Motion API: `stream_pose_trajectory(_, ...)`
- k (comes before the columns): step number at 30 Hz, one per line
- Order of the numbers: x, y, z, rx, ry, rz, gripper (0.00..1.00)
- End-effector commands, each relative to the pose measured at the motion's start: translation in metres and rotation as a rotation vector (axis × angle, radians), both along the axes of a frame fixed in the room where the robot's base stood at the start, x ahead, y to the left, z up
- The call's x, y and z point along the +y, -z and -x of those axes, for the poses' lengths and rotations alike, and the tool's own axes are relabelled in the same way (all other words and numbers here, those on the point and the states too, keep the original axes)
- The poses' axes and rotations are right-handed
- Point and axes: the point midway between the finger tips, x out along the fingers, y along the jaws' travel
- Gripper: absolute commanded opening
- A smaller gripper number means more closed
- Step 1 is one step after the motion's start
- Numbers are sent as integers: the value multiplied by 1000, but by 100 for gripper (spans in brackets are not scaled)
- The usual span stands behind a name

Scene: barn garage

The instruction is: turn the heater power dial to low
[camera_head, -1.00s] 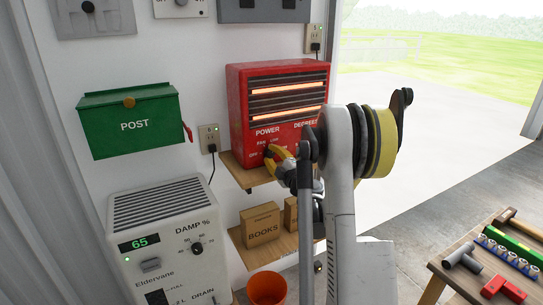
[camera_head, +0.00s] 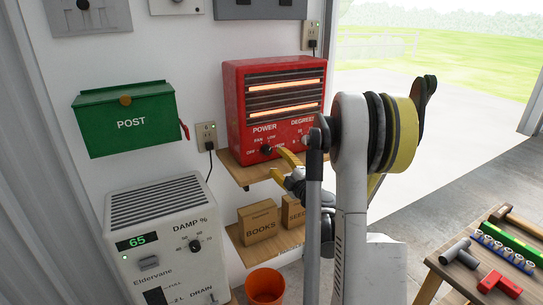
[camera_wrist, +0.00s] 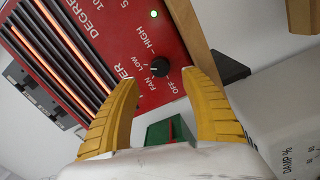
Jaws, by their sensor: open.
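The red heater (camera_head: 232,108) stands on a wooden shelf, its bars glowing orange. Its black power dial (camera_head: 266,150) is on the lower left of the front, ringed by OFF, FAN, LOW and HIGH labels. My gripper (camera_head: 275,163) is open and empty, its yellow fingers apart from the dial, to its lower right in the head view. In the wrist view the dial (camera_wrist: 161,74) lies between and beyond the two spread fingertips (camera_wrist: 162,80). The dial's pointer direction is too small to read surely. The degrees dial is hidden behind my arm in the head view.
The shelf (camera_head: 240,172) juts out below the heater. A green post box (camera_head: 125,130) hangs to the left, and a white dehumidifier (camera_head: 160,240) stands below it. Boxes (camera_head: 258,222) sit on a lower shelf. A tool table (camera_head: 450,270) stands at right.

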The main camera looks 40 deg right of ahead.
Motion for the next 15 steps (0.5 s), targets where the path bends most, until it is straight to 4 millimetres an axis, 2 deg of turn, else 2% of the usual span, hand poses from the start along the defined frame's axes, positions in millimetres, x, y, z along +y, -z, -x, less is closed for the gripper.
stream_pose_trajectory(3,5,1,23,0,2,0,54)
stream_pose_trajectory(6,9,2,35,0,0,-1,54)
stream_pose_trajectory(10,11,2,44,0,0,-1,54)
stream_pose_trajectory(15,12,2,45,0,0,-1,54)
